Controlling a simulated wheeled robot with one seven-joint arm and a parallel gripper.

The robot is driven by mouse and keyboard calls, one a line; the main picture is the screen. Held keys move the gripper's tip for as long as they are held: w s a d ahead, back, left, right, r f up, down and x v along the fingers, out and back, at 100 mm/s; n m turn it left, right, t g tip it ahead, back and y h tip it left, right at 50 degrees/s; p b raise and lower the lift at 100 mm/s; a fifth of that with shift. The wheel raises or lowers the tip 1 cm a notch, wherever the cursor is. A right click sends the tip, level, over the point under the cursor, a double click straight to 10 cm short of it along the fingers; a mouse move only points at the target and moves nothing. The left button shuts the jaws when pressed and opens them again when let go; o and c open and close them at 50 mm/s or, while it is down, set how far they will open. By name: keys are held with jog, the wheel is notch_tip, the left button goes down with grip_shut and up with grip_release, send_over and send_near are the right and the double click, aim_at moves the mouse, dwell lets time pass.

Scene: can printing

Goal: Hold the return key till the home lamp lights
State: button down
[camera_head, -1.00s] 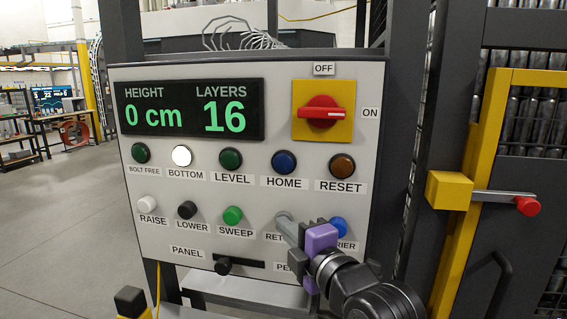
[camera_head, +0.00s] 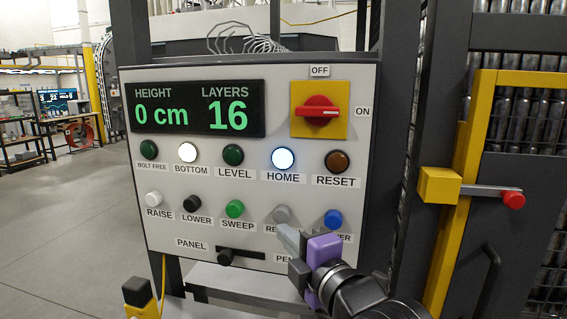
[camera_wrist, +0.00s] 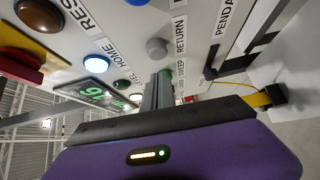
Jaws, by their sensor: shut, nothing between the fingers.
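The home lamp (camera_head: 283,158) glows white-blue above its HOME label in the head view, and it shines in the wrist view (camera_wrist: 97,66). The return key (camera_head: 282,214) is a round grey button in the lower row. In the wrist view the grey return key (camera_wrist: 157,48) stands beside its RETURN label, in front of my fingertips. My gripper (camera_head: 287,238) is shut and empty. Its fingertips are just below the return key in the head view and appear apart from it. The gripper covers part of the RETURN label.
The panel (camera_head: 160,240) also carries the blue barrier key (camera_head: 333,219), the green sweep key (camera_head: 235,209) and a red rotary switch (camera_head: 317,111). The bottom lamp (camera_head: 187,152) is lit white. The display (camera_head: 195,108) reads 0 cm and 16. A yellow-framed gate stands right.

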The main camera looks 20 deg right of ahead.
jog(key=s, duration=0.7)
jog(key=shift+d+b, duration=0.15)
jog(key=shift+b, duration=0.3)
jog(key=shift+w+r, duration=0.1)
dwell(0.6)
notch_tip(320, 180, up, 4)
jog(key=s+d+m+t, duration=0.1)
jog(key=m+t, duration=0.2)
jog(key=m, duration=0.3)
jog(key=s+a+f+m+g, duration=0.1)
jog(key=s+f+m+g, duration=0.2)
jog(key=s+f, duration=1.1)
jog(key=s+a+f+m+g+h, duration=0.1)
jog(key=s+f+m+g, duration=0.1)
jog(key=s+f+m, duration=0.7)
jog(key=s+f, duration=0.6)
jog(key=s, duration=0.5)
jog(key=shift+s+g, duration=0.2)
jog(key=shift+g, duration=0.2)
jog(key=shift+f, duration=0.1)
